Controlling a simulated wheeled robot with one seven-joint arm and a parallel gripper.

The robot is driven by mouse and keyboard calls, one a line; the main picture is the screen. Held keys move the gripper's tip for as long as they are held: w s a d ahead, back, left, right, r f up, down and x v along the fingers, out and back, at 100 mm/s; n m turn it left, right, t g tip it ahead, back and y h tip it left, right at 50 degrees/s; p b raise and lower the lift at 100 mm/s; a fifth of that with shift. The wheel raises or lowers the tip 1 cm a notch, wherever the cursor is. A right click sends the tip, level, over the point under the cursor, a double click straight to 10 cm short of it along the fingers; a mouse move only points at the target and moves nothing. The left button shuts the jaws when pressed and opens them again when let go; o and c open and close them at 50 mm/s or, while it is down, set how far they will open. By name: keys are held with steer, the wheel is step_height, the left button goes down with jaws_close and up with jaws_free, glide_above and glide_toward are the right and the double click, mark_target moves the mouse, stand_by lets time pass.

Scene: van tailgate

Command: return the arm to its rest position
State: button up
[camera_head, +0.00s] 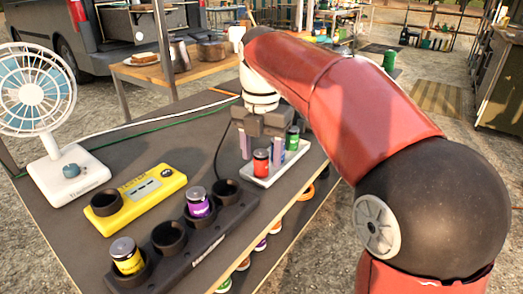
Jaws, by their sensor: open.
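My red arm (370,100) reaches in from the right and bends down over the table (115,160). My gripper (262,152) points down above a white tray (258,181). Its two fingers are apart. A red jar (261,163) stands on the tray close to the fingers; I cannot tell whether they touch it. A green-topped jar (292,138) stands behind it on the tray. My arm hides part of the table's far right side.
A black rack (205,236) holds a purple jar (198,203) and a yellow jar (126,256), with empty cups beside them. A yellow device (137,198) and a white fan (68,174) stand at left. A cable crosses the table. A wooden table (207,72) with pots stands behind.

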step_height(320, 180, up, 7)
steer(key=shift+r+p, duration=0.1)
steer(key=shift+p, duration=0.75)
steer(key=shift+r, duration=0.2)
steer(key=shift+s+d+r+m, duration=0.1)
steer(key=shift+s+d+m, duration=0.2)
steer(key=shift+m, duration=0.2)
steer(key=s+d+f+m+t, duration=0.2)
steer(key=s+d+f+m, duration=0.4)
steer(key=m, duration=0.9)
steer(key=s+d+f+m+t, duration=0.3)
steer(key=s+d+f+m, duration=0.4)
steer(key=s+f+m, duration=0.3)
steer(key=s+m, duration=0.3)
steer(key=m, duration=0.1)
steer(key=shift+s+m+t, duration=0.3)
steer(key=shift+m, duration=0.1)
steer(key=shift+d+f, duration=0.1)
